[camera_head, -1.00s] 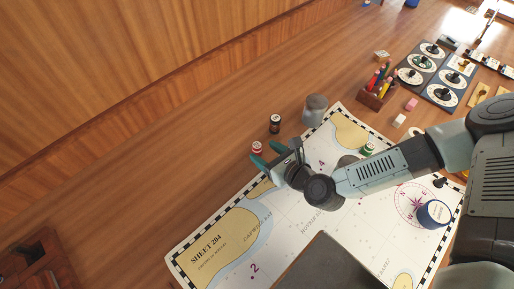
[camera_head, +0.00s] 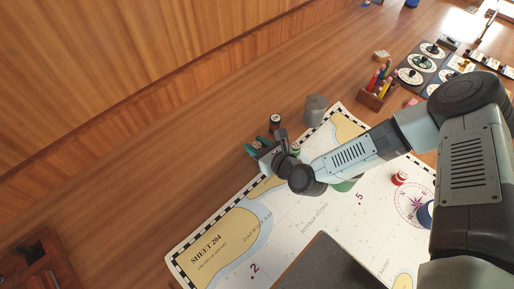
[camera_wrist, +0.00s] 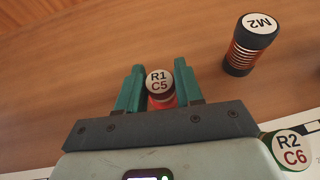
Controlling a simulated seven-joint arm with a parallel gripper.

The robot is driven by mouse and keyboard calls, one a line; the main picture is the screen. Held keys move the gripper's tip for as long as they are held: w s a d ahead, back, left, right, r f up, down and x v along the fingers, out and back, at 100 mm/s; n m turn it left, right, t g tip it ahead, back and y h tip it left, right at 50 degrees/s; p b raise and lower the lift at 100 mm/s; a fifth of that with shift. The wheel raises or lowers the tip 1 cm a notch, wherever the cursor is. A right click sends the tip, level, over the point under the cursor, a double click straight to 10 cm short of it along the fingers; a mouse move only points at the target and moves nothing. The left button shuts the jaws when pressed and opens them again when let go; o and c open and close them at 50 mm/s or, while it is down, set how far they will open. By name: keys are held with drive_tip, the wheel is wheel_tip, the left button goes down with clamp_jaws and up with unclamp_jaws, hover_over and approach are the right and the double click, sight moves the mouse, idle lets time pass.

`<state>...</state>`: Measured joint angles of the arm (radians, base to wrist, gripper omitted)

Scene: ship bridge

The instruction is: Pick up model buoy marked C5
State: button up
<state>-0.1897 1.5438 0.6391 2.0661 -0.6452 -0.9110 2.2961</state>
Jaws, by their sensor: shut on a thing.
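The buoy marked C5 (camera_wrist: 159,82) shows in the wrist view, with "R1" in black above "C5" in red on its white top and a red body below. It is between the two green fingers of my gripper (camera_wrist: 158,92), which are shut on it. In the head view my gripper (camera_head: 263,147) is over the wood beside the chart's upper left edge, and I cannot make out the buoy there. The wrist view does not show clearly whether its base touches the table.
A dark cylinder with copper-coloured rings marked M2 (camera_wrist: 251,45) stands close to the right of my gripper. A green buoy marked R2 C6 (camera_wrist: 291,150) is at the lower right. A grey cylinder (camera_head: 315,108) and a pencil box (camera_head: 378,95) stand farther right. Bare wood lies to the left.

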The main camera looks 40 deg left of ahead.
drive_tip(key=shift+c, duration=0.8)
drive_tip(key=shift+r, duration=0.1)
